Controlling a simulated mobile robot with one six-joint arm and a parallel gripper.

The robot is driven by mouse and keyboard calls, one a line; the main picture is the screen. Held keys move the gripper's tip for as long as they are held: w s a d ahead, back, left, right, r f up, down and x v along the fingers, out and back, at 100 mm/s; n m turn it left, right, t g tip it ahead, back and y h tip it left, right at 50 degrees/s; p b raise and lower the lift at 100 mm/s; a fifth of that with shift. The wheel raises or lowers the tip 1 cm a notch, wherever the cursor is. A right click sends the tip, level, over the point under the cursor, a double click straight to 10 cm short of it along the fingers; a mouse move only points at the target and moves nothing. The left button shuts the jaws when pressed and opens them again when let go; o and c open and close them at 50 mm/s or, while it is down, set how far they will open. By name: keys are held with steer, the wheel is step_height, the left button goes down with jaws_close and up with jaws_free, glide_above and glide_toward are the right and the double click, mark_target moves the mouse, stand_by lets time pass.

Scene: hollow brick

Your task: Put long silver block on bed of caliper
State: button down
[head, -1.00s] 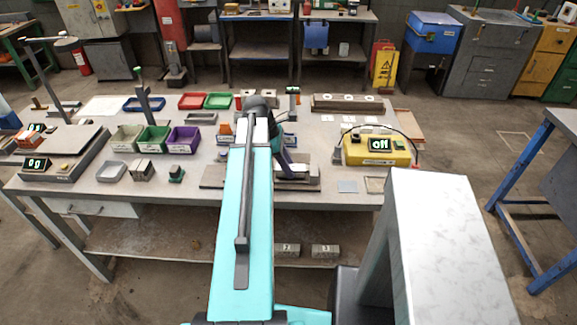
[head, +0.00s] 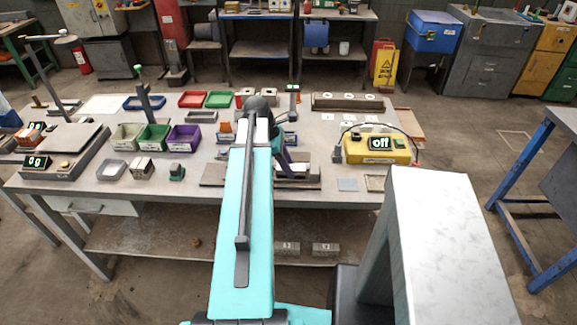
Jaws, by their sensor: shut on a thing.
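The end of my arm is over the middle of the workbench. My gripper (head: 284,150) is mostly hidden behind my turquoise arm; only dark parts show at its right side. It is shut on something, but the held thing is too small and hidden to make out. Below it is a flat grey fixture with a long base (head: 308,184), probably the caliper, partly covered by my arm. A pale bar-like piece (head: 297,169) shows on the fixture. I cannot tell whether this is the long silver block, or whether it touches the gripper or the bed.
A yellow box (head: 376,150) with an "off" display stands right of the fixture. Purple (head: 185,137) and green (head: 152,139) bins stand to the left, beside a post. A scale (head: 62,150) is at the far left.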

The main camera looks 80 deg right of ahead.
steer(key=shift+a+f, duration=0.3)
steer(key=shift+f, duration=0.4)
steer(key=c, duration=1.3)
jaws_free()
steer(key=shift+a+f, duration=0.1)
steer(key=shift+b, duration=0.3)
steer(key=shift+w+d+r, duration=0.2)
steer(key=shift+w+r, duration=0.05)
steer(key=shift+r, duration=0.45)
steer(key=shift+s+d+b+v, duration=0.15)
steer(key=shift+b+v, duration=0.35)
steer(key=shift+v, duration=2.95)
steer(key=shift+s+d+b+v, duration=0.15)
steer(key=shift+b+v, duration=0.3)
steer(key=shift+v, duration=2.95)
steer(key=shift+a+r, duration=0.1)
steer(key=shift+r, duration=0.2)
